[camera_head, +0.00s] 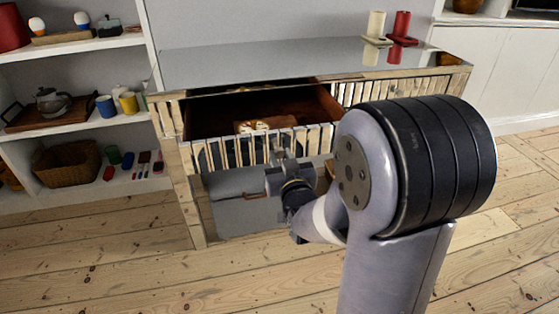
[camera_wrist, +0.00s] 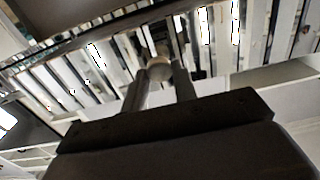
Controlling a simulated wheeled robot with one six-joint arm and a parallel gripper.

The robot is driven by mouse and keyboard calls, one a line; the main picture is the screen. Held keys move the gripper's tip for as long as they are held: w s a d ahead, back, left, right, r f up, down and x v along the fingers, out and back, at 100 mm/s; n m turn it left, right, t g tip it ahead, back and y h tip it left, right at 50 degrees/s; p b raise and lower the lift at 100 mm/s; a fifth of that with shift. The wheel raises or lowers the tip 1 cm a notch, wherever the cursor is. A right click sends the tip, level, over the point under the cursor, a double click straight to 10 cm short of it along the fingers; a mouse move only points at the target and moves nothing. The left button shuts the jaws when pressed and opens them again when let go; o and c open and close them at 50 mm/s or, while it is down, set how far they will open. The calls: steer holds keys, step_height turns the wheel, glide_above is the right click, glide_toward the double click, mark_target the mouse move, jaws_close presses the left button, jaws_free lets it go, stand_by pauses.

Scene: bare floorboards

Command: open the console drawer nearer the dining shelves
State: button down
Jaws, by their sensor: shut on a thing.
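The console (camera_head: 270,57) has a grey top and pale slatted fronts. Its left drawer (camera_head: 203,158), on the side of the dining shelves (camera_head: 78,46), stands pulled out, with its dark reddish inside showing. Something light and brown (camera_head: 262,125) lies inside it. My gripper (camera_head: 279,158) is at the middle of that drawer's front. In the wrist view my gripper (camera_wrist: 165,75) has its two fingers shut on a round knob (camera_wrist: 158,70) on the slatted front. In the head view my arm hides part of the console's right half.
The shelves at left hold a teapot (camera_head: 50,102), mugs (camera_head: 106,106) and a wicker basket (camera_head: 66,166). A cream candle holder (camera_head: 376,27) and a red one (camera_head: 402,27) stand on the console. Floorboards (camera_head: 110,255) in front are clear at left.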

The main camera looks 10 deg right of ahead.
steer(key=s+b, duration=0.1)
steer(key=s, duration=0.5)
steer(key=shift+s, duration=0.4)
steer(key=c, duration=1.2)
jaws_free()
steer(key=shift+o, duration=0.2)
